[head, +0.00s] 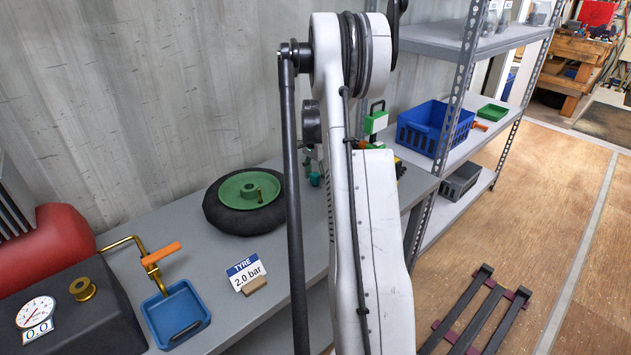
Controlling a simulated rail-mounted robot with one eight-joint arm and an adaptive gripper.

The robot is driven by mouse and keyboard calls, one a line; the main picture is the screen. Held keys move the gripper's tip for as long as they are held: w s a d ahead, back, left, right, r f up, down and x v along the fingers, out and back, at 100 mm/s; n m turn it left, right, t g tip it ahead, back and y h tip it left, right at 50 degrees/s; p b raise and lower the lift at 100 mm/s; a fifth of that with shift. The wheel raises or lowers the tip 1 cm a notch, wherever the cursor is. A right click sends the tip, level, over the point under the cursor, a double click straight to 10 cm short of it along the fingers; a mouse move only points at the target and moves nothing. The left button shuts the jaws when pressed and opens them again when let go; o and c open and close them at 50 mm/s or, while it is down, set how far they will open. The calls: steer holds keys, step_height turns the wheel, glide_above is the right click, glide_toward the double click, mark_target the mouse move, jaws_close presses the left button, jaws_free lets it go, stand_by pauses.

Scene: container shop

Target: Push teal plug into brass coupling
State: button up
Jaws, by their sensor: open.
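The brass coupling (83,289) is a short round fitting on top of a dark box at the left. Nothing is seated in it that I can make out. A small teal piece (315,179), which looks like the teal plug, shows on the bench behind my arm, right of the tyre. It is partly covered, and a hose or line on it cannot be made out. My arm's white link and dark rod fill the middle of the view. My gripper is not visible; the arm hides the area behind it.
A gauge (35,312) reading 0.0 is on the dark box (95,325). An orange-handled valve (160,254) stands beside a blue tray (176,313). A tyre with green hub (249,191) and a TYRE 2.0 bar card (246,274) occupy the bench. Shelving (450,150) stands right.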

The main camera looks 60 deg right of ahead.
mark_target(316, 174)
steer(key=shift+c, duration=0.3)
steer(key=c, duration=1.1)
steer(key=shift+r, duration=0.1)
step_height(316, 174, up, 10)
steer(key=shift+f+p, duration=0.1)
steer(key=shift+p, duration=0.3)
